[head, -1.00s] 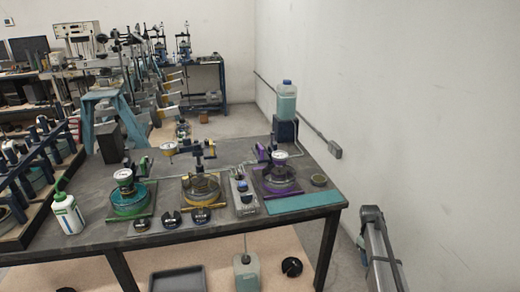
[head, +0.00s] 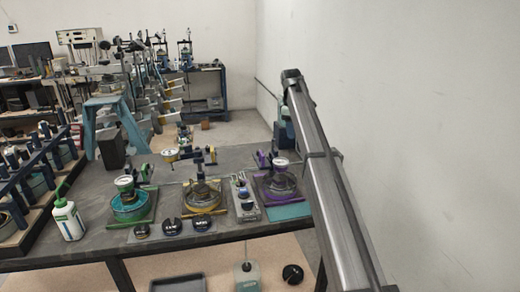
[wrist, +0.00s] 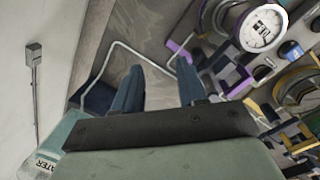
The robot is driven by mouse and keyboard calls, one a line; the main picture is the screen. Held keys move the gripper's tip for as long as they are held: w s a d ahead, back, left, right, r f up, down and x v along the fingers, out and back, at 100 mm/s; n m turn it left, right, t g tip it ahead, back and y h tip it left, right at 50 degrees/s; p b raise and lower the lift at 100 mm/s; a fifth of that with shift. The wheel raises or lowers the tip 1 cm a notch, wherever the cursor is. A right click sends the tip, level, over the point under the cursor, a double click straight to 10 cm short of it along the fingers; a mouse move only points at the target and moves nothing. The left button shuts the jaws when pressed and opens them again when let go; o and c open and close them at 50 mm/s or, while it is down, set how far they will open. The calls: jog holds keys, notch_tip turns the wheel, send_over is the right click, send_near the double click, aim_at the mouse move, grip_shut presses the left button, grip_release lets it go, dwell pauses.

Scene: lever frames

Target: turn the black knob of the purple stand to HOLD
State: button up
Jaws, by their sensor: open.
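The purple stand (head: 262,161) stands at the right end of the dark table in the head view, with a round white dial over a glass dish. It also shows at the upper right of the wrist view (wrist: 180,45), with its white dial (wrist: 264,28). I cannot clearly pick out its black knob or any HOLD mark. My gripper (wrist: 158,78) is open and empty in the wrist view, its two blue fingers apart over the table beside the purple stand. In the head view my arm reaches in from the lower right, and the gripper cannot be made out.
A yellow stand (head: 201,187) and a green-based stand (head: 129,205) stand left of the purple one. A grey control box (head: 243,200) sits between yellow and purple. The wall is close on the right.

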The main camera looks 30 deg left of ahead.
jog(key=s+a+r+n, duration=0.1)
jog(key=s+a+r, duration=0.15)
jog(key=a, duration=0.35)
jog(key=s+a+r+n, duration=0.1)
jog(key=s+a+r, duration=0.1)
jog(key=s+a, duration=0.3)
jog(key=shift+g+y, duration=0.4)
jog(key=f, duration=0.4)
jog(key=w+f, duration=0.1)
jog(key=f, duration=0.8)
jog(key=shift+w+a+f, duration=0.15)
jog(key=shift+w+a, duration=0.15)
jog(key=shift+a, duration=0.1)
grip_shut()
